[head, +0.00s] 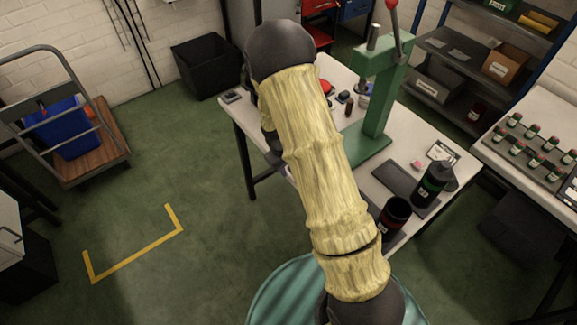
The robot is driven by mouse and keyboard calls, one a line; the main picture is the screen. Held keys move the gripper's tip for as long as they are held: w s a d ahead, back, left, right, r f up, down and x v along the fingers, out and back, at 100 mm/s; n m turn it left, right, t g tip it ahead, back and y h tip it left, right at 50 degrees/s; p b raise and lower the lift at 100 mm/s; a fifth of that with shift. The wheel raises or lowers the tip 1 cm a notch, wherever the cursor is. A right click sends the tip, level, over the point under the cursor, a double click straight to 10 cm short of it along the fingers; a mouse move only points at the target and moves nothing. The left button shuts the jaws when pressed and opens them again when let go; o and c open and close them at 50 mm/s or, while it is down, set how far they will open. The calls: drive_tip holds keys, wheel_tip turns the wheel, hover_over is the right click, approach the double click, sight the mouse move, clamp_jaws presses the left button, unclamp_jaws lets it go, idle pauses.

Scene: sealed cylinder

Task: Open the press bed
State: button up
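A green press (378,100) stands on the white table (232,108), with a lever ending in a red knob (391,4). Its flat green base (368,148) shows to the right of my arm; its left part is hidden behind the arm. I cannot tell from here what lies on the hidden part of the bed. A black cylinder with a green and red band (431,187) stands on the table right of the press. A black cylinder with a red band (394,216) stands nearer. My arm, in a yellowish sleeve, crosses the middle of the view. My gripper is not visible.
A dark flat tray (400,182), a small pink item and a card lie on the table. Small dark parts (345,97) lie left of the press. A side bench (540,105) holds several small bottles. A cart (75,140) stands left; the green floor between is clear.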

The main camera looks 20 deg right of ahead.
drive_tip(key=s+a+r+b, duration=0.1)
drive_tip(key=a+r, duration=0.2)
drive_tip(key=r, duration=1.4)
drive_tip(key=shift+s, duration=0.15)
drive_tip(key=s+d+r+m+t+y, duration=0.1)
drive_tip(key=s+m, duration=0.1)
drive_tip(key=s, duration=0.6)
drive_tip(key=s+d+r+m+y+p, duration=0.1)
drive_tip(key=s+d+m, duration=0.1)
drive_tip(key=s, duration=0.5)
drive_tip(key=shift+s+t, duration=0.35)
drive_tip(key=shift+t, duration=0.05)
